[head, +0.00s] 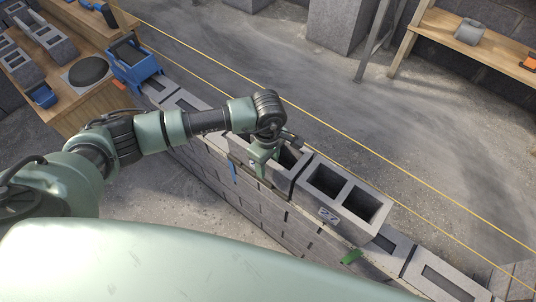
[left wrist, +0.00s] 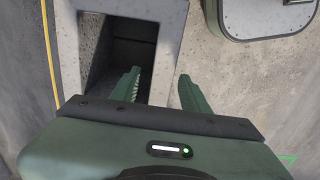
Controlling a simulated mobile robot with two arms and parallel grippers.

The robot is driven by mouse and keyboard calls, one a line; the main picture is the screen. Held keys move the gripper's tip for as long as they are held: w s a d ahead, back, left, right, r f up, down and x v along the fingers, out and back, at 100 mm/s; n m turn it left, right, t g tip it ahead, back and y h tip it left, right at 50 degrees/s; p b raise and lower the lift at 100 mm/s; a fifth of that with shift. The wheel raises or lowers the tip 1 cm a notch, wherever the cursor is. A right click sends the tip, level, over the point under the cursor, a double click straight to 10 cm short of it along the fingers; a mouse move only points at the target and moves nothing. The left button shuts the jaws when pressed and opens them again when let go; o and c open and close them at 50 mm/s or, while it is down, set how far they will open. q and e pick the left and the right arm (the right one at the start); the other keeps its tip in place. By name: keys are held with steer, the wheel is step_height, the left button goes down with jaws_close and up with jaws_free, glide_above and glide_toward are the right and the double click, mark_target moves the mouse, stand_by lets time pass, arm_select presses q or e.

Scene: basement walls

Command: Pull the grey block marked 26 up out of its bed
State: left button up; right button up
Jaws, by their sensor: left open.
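A grey hollow block (head: 283,184) sits in the wall's upper course, just left of a like block marked 27 (head: 328,216). Its own number is mostly hidden behind my left gripper, so I cannot read it. My left gripper (head: 262,170) is at the near long side of this block, pointing down. In the left wrist view the gripper (left wrist: 160,85) is open, with its green fingers apart. The left finger lies over a dark cavity of the block (left wrist: 172,42), and the block's side wall shows between the fingers. I cannot tell whether the fingers touch it. My right gripper is not in view.
The block wall (head: 270,222) runs from upper left to lower right. Yellow string lines (head: 405,167) stretch along its far side.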

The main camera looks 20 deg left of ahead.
arm_select(q)
steer(key=shift+f, duration=1.3)
jaws_close()
steer(key=shift+d+r, duration=0.1)
steer(key=c, duration=0.7)
jaws_free()
steer(key=shift+c, duration=0.2)
jaws_close()
steer(key=shift+w+r, duration=0.2)
steer(key=shift+r, duration=0.1)
stand_by(0.4)
